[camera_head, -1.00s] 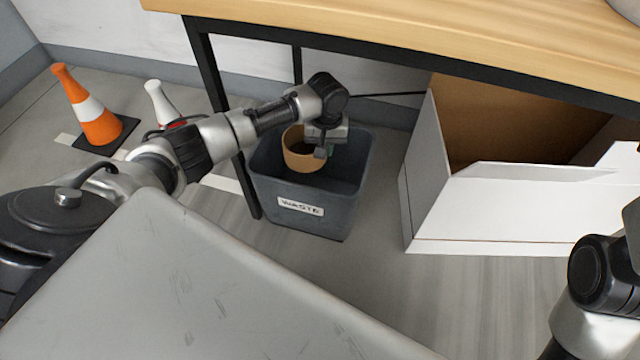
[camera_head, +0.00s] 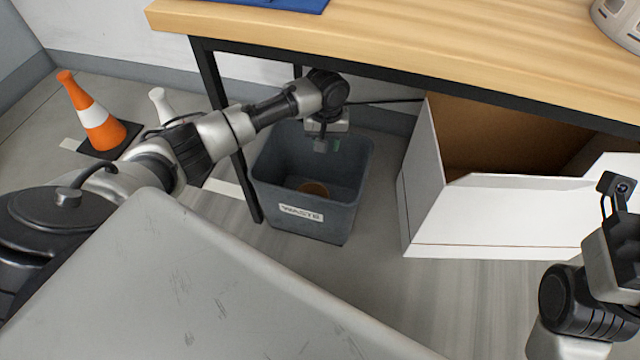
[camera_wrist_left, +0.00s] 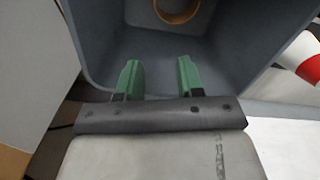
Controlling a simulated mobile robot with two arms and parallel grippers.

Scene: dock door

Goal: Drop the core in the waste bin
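The brown core (camera_head: 314,188) lies inside the grey waste bin (camera_head: 337,214), low down near its front wall. Only its upper part shows over the rim in the head view. In the left wrist view the round core (camera_wrist_left: 177,8) shows at the top edge, down in the bin (camera_wrist_left: 235,50). My left gripper (camera_head: 322,146) is over the bin's opening, pointing down. In the left wrist view its green fingers (camera_wrist_left: 160,80) are apart with nothing between them. My right arm is at the lower right in the head view; its fingertips are not clearly shown.
A wooden table (camera_head: 400,45) with black legs stands over the back of the bin. A large open white box (camera_head: 515,215) stands right of the bin. An orange cone (camera_head: 97,122) and a white post (camera_head: 163,105) stand at the left.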

